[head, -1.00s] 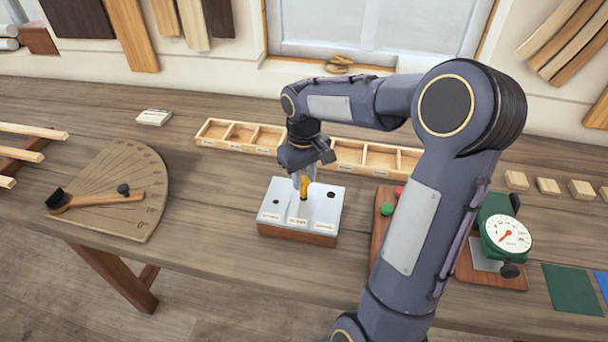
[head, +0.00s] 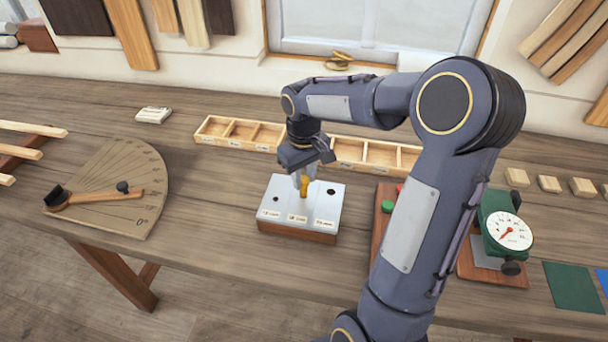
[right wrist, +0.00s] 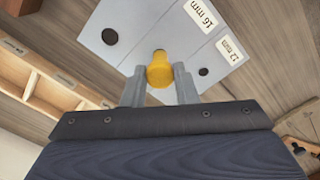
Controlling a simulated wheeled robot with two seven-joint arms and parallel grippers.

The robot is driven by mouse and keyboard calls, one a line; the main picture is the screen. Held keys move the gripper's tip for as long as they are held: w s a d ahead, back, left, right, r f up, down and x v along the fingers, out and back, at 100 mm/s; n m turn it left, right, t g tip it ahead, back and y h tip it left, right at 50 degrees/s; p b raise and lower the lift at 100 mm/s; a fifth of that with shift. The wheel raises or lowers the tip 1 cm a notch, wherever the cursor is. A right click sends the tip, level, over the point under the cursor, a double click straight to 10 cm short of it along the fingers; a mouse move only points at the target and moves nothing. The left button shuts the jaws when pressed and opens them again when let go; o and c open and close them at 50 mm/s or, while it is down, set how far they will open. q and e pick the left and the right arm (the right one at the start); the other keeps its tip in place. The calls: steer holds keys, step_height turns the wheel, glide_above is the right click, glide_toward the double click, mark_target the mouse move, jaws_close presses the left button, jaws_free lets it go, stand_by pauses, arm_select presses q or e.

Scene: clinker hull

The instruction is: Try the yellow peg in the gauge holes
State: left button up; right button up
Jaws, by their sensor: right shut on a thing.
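The yellow peg (head: 305,186) is upright between the fingers of my right gripper (head: 303,178), over the middle of the gauge block. The gauge block (head: 285,188) has a pale grey top on a reddish-brown wooden base, with white labels along its front. In the right wrist view the peg (right wrist: 160,72) sits between the two grey fingertips, at the hole by the 16 mm label (right wrist: 201,15). A sliver of dark hole shows beside its end; how deep it sits I cannot tell. The two outer holes (right wrist: 109,36) are uncovered. My left gripper is out of view.
A divided wooden tray (head: 240,133) lies behind the block. A fan-shaped angle board (head: 120,190) lies to the left. Bench between board and block is clear.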

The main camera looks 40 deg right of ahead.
steer(key=shift+f, duration=0.3)
steer(key=shift+r, duration=0.2)
steer(key=shift+r+p, duration=1.3)
steer(key=shift+r, duration=0.3)
steer(key=shift+f, duration=0.15)
steer(key=shift+f+b, duration=0.8)
steer(key=shift+f, duration=0.15)
steer(key=shift+f+b, duration=0.5)
steer(key=shift+f, duration=0.2)
steer(key=shift+r, duration=0.1)
steer(key=shift+r, duration=0.1)
